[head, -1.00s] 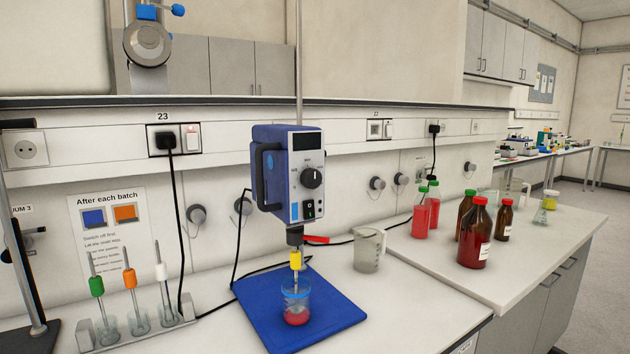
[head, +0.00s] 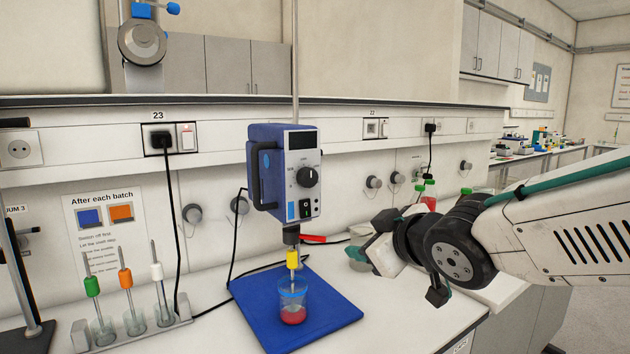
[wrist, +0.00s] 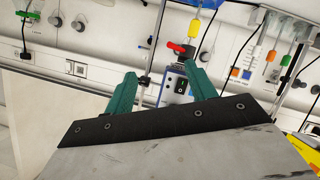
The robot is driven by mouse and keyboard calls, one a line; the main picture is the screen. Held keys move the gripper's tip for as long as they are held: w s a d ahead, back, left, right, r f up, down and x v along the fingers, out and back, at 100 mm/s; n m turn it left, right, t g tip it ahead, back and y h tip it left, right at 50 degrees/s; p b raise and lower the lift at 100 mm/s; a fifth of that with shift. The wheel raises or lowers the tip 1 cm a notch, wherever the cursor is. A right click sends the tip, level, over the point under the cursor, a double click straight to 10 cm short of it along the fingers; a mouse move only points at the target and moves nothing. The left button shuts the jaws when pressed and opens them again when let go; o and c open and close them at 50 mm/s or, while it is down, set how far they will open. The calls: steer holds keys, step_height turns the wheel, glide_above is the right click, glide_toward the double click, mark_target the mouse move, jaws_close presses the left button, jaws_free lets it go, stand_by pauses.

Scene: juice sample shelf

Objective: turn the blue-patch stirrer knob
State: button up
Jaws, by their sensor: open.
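The blue stirrer (head: 265,165) hangs on its rod over the blue mat. Its dark round knob (head: 307,177) sits on the grey front panel below a black display, and a light blue patch (head: 291,210) is at the panel's lower left. My gripper (head: 366,240) is to the right of the stirrer and lower than the knob, apart from it. In the wrist view its two teal fingers (wrist: 163,88) are spread and empty. The stirrer (wrist: 173,85) shows small and upside down beyond them; its knob is not clear there.
A beaker of red liquid (head: 293,304) stands under the stirrer on the blue mat (head: 330,318). A rack of stirring rods (head: 137,331) is at left. A red lever (head: 314,239) sticks out below the stirrer. My arm hides most bottles at right.

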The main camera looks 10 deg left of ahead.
mark_target(312, 179)
steer(key=a+r+n+t+y, duration=0.1)
steer(key=a+r+n+y, duration=0.2)
steer(key=a+r+y, duration=0.45)
steer(key=shift+h, duration=0.95)
steer(key=w+a, duration=0.1)
steer(key=w, duration=0.1)
steer(key=w+a+r, duration=0.1)
steer(key=w+a, duration=0.1)
steer(key=shift+w+a, duration=0.1)
steer(key=shift+w, duration=0.1)
steer(key=shift+r, duration=0.1)
steer(key=shift+c, duration=0.4)
steer(key=c, duration=0.9)
